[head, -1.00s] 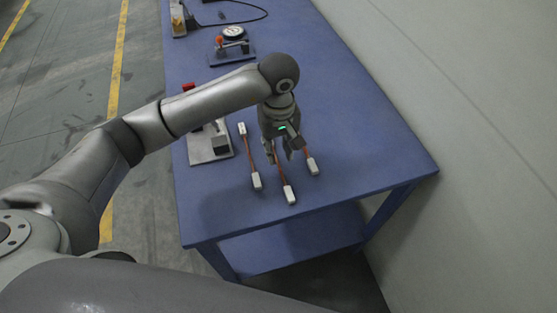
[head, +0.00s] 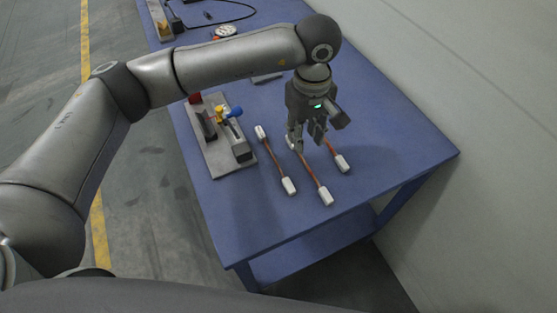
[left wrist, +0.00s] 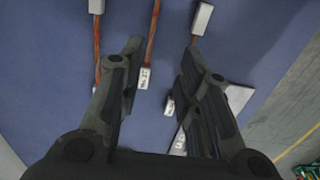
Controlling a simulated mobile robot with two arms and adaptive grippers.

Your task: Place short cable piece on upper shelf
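Three orange-brown cable pieces with white end blocks lie side by side on the blue table: left (head: 273,160), middle (head: 312,174) and right (head: 333,150). Which is the short one I cannot tell surely; the far ends of the middle and right pieces are partly hidden by my gripper. My left gripper (head: 306,143) points down over the far part of the middle and right pieces. In the left wrist view its fingers (left wrist: 162,48) are apart with nothing held, and the middle cable (left wrist: 152,35) shows between them. My right gripper is not in view. No upper shelf is identifiable.
The blue table (head: 400,140) has a lower shelf (head: 310,238) beneath. A grey fixture plate (head: 218,160) with yellow and blue parts stands left of the cables. A round gauge (head: 225,31) is farther back. A wall runs along the right; the table's right part is clear.

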